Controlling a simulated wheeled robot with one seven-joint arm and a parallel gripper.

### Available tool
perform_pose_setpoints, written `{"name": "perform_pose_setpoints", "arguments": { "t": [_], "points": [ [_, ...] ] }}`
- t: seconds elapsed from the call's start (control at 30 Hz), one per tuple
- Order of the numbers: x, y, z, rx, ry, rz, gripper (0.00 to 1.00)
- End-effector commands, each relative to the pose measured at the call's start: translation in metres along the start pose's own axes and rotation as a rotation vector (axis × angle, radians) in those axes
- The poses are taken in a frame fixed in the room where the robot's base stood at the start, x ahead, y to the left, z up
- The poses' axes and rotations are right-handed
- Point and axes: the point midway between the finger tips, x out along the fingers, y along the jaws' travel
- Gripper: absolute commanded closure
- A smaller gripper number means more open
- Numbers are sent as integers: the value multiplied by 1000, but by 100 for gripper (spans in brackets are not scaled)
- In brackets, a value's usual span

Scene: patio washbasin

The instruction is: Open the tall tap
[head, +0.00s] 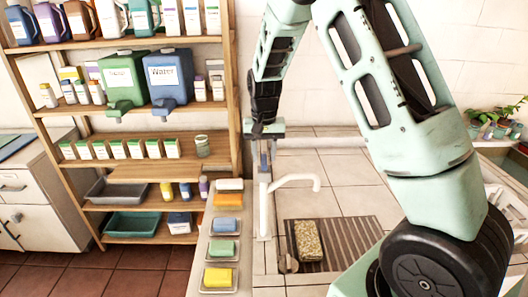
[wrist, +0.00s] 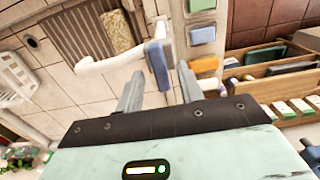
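The tall tap (head: 264,212) is white, with a spout bending to the right over the sink in the head view. In the wrist view the white spout (wrist: 105,62) runs to the left and a blue lever handle (wrist: 157,66) shows at the tap's top. My gripper (head: 264,150) is right above the tap, pointing down. Its fingers (wrist: 160,70) are open and empty, with the blue handle seen in the gap between them. Gaps show on both sides of the handle; I cannot tell how deep it reaches between the fingers.
A ribbed drain area (head: 350,232) with a speckled sponge (head: 308,241) lies right of the tap. Several soap dishes, one with a yellow bar (head: 218,277), line the ledge to the left. A wooden shelf (head: 160,147) with bottles stands further left. Potted plants (head: 495,120) are far right.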

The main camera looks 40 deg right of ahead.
Motion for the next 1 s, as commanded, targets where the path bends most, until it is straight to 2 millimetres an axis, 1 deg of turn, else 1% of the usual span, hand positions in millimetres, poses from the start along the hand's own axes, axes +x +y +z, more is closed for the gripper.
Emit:
{"name": "perform_pose_setpoints", "arguments": {
  "t": [0.17, 0.4, 0.43, 0.47, 0.5, 0.57, 0.83, 1.0],
  "points": [
    [9, 0, 0, 0, 0, 0, 63],
    [10, 0, 0, 0, 1, -1, 63],
    [10, 0, 0, 0, 1, -1, 66],
    [10, 0, 0, 0, 1, -1, 74],
    [10, 0, 0, 0, 1, -1, 85],
    [10, 0, 0, 0, 1, -1, 100],
    [10, 0, 0, -9, 1, -1, 100],
    [10, 0, -1, -57, 2, -1, 100]
  ]
}}
